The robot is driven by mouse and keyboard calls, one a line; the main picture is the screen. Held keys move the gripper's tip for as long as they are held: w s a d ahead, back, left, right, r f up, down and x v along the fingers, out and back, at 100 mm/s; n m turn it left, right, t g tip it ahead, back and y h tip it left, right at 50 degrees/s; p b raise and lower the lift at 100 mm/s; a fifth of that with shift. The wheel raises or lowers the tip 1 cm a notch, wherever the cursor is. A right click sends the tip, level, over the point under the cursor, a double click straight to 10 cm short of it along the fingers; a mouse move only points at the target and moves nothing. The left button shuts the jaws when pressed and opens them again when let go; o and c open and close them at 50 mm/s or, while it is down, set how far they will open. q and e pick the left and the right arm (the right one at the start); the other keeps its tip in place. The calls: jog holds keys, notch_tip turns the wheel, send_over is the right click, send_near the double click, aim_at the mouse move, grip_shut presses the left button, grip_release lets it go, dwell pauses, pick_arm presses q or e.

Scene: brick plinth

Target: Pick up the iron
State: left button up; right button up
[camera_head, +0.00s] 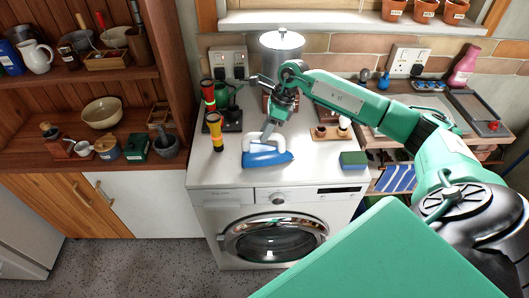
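The iron (268,158), blue below with a pale handle part at its left, sits on the white top of the washing machine (314,175), near the front edge. My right gripper (267,134) reaches in from the right and points down, its fingertips just above or at the iron's handle. The fingers are small and partly overlap the iron, so I cannot tell whether they touch it or how far apart they are. My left gripper is not in view.
Two torches, one yellow and black (215,132), stand left of the iron. A metal canister (282,42) is behind my wrist. A blue and green sponge (353,160) lies to the right, with a wooden egg holder (330,132) behind. Clear white top lies between iron and sponge.

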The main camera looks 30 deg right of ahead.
aim_at(269, 146)
jog(key=x, duration=0.1)
jog(key=p+x, duration=0.1)
jog(key=x, duration=0.1)
jog(key=shift+s+a+f, duration=0.1)
jog(key=shift+s+f, duration=0.1)
jog(key=shift+f, duration=0.05)
jog(key=shift+a+f, duration=0.15)
jog(key=shift+f, duration=0.25)
jog(key=shift+c, duration=0.4)
grip_shut()
jog(key=shift+w+r, duration=0.15)
jog(key=shift+r, duration=0.05)
dwell(0.3)
